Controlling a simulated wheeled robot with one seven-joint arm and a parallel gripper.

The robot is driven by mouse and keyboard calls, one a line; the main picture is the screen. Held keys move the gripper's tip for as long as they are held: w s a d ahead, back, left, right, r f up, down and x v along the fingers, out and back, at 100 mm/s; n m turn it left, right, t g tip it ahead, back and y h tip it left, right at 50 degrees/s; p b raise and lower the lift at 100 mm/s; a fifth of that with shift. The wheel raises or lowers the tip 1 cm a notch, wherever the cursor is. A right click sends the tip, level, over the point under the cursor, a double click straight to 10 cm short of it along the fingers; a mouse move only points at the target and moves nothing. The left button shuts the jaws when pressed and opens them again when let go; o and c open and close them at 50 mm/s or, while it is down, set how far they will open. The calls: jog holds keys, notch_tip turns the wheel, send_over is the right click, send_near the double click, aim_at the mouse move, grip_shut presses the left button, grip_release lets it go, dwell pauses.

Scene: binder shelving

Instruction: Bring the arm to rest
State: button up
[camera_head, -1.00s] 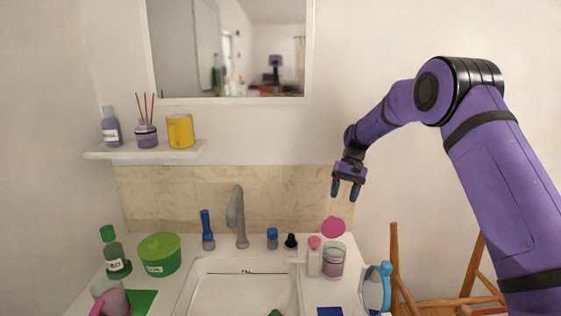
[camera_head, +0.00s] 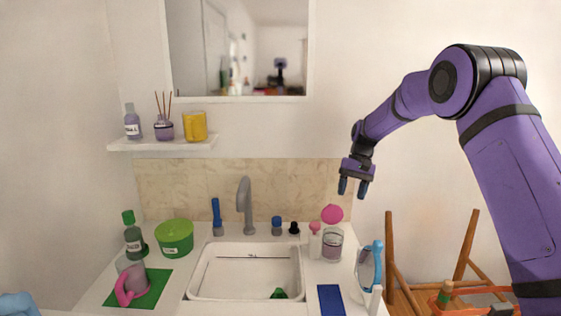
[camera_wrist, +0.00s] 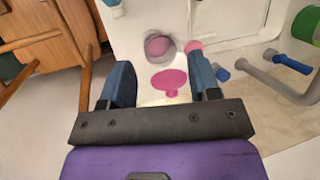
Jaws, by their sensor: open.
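My purple arm rises at the right in the head view. My gripper (camera_head: 354,187) hangs from it with its dark blue fingers pointing down, above the right end of the counter. In the wrist view my gripper (camera_wrist: 160,92) has its two fingers spread apart, with nothing between them. Below lie a pink round-topped item (camera_wrist: 169,79) and a glass jar (camera_wrist: 158,46), apart from the fingers.
A white sink (camera_head: 245,292) with a grey faucet (camera_head: 245,205) fills the counter's middle. A shelf (camera_head: 160,144) hangs at left. Open air surrounds my gripper.

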jog(key=s+d+r+t+h, duration=0.1)
jog(key=s+d+r+t, duration=0.15)
jog(key=s+r, duration=0.8)
jog(key=s+d+r+t+h, duration=0.1)
jog(key=s+d+r+t, duration=0.15)
jog(key=s+r, duration=0.85)
jog(key=s+d+f+t, duration=0.1)
jog(key=s, duration=1.1)
jog(key=s+d+f+t, duration=0.2)
jog(key=s, duration=1)
jog(key=shift+s+d+m+t+h, duration=0.3)
jog(key=shift+h, duration=0.1)
jog(key=shift+a+f, duration=0.1)
